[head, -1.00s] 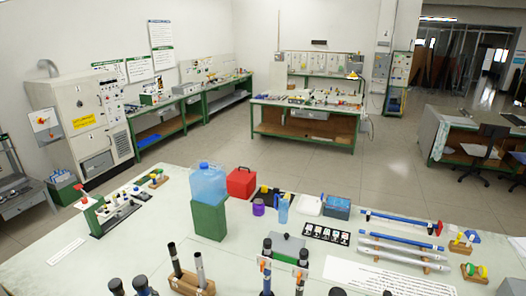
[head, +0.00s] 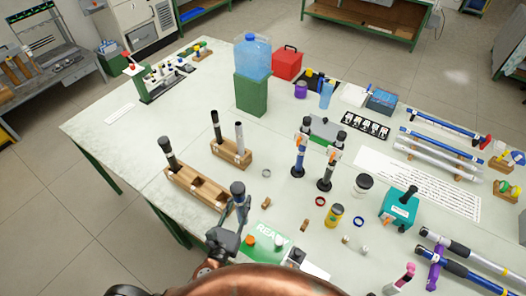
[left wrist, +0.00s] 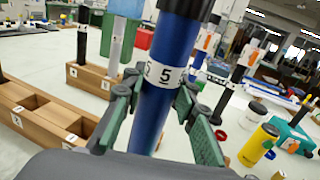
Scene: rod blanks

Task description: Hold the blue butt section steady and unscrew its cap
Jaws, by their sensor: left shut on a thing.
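The blue butt section (left wrist: 162,80) stands roughly upright, slightly tilted, in the left wrist view, with a white band marked 5. Its black cap (head: 237,188) is on top in the head view, and the cap's upper part runs out of the left wrist view. My right gripper is not in view.
A wooden rack (head: 196,190) with open slots lies beside the held section. A smaller rack (head: 231,153) holds a black and a silver rod. Two more capped sections (head: 299,160) stand to the right. A yellow jar (head: 334,216) and teal box (head: 400,207) stand further right.

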